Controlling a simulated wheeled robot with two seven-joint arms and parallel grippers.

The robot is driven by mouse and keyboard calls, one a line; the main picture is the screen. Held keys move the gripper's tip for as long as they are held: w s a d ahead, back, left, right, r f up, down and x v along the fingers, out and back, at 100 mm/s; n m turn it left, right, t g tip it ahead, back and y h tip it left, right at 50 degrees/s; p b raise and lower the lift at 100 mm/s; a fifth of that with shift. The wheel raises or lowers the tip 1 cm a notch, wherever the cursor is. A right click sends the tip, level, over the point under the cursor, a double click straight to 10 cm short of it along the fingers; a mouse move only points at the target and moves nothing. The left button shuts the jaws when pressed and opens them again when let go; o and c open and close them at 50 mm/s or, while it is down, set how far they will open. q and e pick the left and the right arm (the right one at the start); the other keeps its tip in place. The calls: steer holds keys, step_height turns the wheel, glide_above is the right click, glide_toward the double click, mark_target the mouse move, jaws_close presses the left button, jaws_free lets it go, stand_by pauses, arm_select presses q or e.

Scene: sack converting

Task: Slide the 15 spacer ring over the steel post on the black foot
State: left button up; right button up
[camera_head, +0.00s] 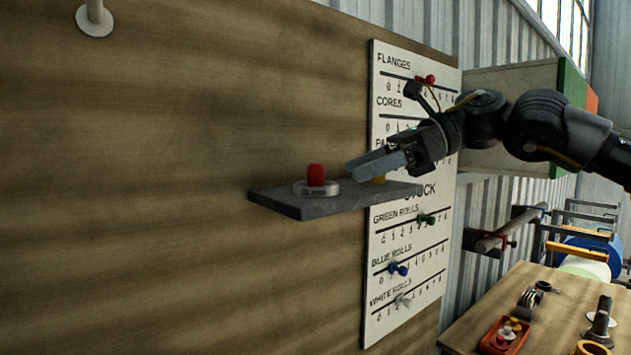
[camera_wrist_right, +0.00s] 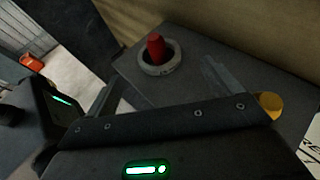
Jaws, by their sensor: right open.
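A grey ring (camera_head: 316,188) lies flat on a small grey shelf (camera_head: 310,207), around the base of a red plug (camera_head: 316,174). Both also show in the right wrist view, the ring (camera_wrist_right: 158,68) and the red plug (camera_wrist_right: 156,48). I cannot read a number on the ring. My right gripper (camera_head: 372,164) is open, just right of the red plug and above the shelf; it appears empty. A dark grey post (camera_head: 602,312) stands on the table at the lower right; its foot is partly hard to make out. My left gripper is not in view.
A yellow knob (camera_head: 379,180) sits on the shelf below my right gripper and also shows in the wrist view (camera_wrist_right: 270,104). A white tally board (camera_head: 405,230) hangs behind. The wooden table (camera_head: 480,325) holds an orange tray (camera_head: 505,335) and a yellow ring (camera_head: 592,348).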

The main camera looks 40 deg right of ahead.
mark_target(334, 183)
steer(key=shift+w+a, duration=0.2)
steer(key=shift+w, duration=0.05)
steer(key=shift+w+a+f+p, duration=0.1)
steer(key=shift+w+a+p, duration=0.15)
steer(key=shift+a+p, duration=0.6)
steer(key=p+x, duration=0.1)
steer(key=x, duration=0.2)
steer(key=shift+w+d+f+p, duration=0.15)
steer(key=shift+w+f+p, duration=0.1)
steer(key=shift+p, duration=0.15)
steer(key=shift+w+f, duration=0.1)
steer(key=shift+f, duration=0.05)
steer(key=shift+c, duration=0.9)
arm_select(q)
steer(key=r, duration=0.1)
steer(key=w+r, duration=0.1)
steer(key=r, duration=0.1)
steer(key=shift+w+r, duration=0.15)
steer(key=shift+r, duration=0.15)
arm_select(e)
steer(key=c, duration=1)
